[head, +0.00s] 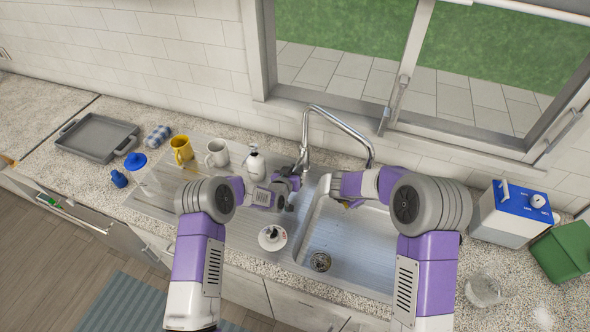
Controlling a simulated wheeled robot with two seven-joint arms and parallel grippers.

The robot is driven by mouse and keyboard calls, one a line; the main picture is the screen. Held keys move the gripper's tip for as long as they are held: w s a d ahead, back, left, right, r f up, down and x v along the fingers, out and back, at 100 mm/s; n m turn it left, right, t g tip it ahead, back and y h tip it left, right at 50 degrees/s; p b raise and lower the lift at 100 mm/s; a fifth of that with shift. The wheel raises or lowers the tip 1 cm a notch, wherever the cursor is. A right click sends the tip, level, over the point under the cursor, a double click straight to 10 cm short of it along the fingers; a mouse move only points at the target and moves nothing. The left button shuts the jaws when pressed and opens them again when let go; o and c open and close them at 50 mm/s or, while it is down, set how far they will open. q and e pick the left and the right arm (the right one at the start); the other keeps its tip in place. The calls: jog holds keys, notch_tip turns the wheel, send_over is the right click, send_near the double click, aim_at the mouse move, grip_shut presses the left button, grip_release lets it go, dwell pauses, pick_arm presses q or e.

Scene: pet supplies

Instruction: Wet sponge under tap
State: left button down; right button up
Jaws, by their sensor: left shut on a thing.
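The silver tap (340,112) stands behind the sink (345,250), its spout arching right over the basin. My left gripper (292,179) is at the foot of the tap and is shut on its handle, which is mostly hidden by the fingers. My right gripper (342,188) is over the back of the basin, below and left of the spout end. No water stream is clear.
A white soap bottle (255,163), a grey mug (217,153) and a yellow mug (181,149) stand left of my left gripper. A small white dish (272,237) sits at the basin's left. A blue-topped box (512,212) and green container (563,250) are at right.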

pick_arm(q)
jog(key=shift+f+t, duration=0.4)
jog(key=shift+t, duration=0.2)
jog(key=c, duration=1.1)
grip_release()
jog(key=shift+o, duration=0.2)
jog(key=shift+s+a, duration=0.1)
jog(key=shift+s, duration=0.05)
jog(key=v, duration=1.1)
jog(key=shift+s+a, duration=0.2)
jog(key=shift+s, duration=0.1)
pick_arm(e)
jog(key=shift+s+a, duration=0.1)
